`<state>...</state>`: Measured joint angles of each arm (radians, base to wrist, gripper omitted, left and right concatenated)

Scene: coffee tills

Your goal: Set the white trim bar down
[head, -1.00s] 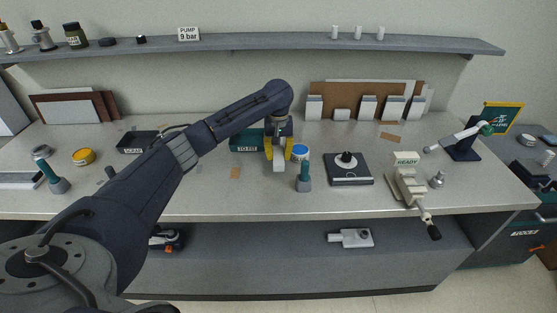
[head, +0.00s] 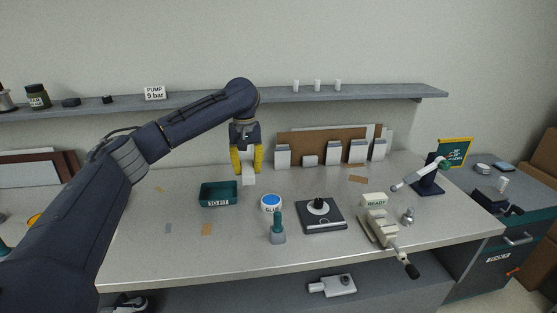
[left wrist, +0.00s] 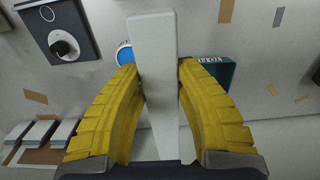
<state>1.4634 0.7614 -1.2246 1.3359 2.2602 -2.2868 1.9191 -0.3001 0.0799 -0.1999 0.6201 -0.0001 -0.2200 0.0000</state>
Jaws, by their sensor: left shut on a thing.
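My left gripper (head: 246,168) has yellow fingers pointing down and is shut on the white trim bar (head: 249,179). In the head view only a short, pale end of the bar shows below the fingers, just right of and behind the teal TO FIT tray (head: 219,203). Part of the tray (left wrist: 227,72) shows there behind the right finger. My right gripper is in neither view.
A blue-lidded glue pot (head: 271,202), a teal-handled tool (head: 278,230) and a dark square stand (head: 321,216) are on the bench (head: 180,255). A shelf (head: 290,97) runs above. The bench left of the tray is mostly clear.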

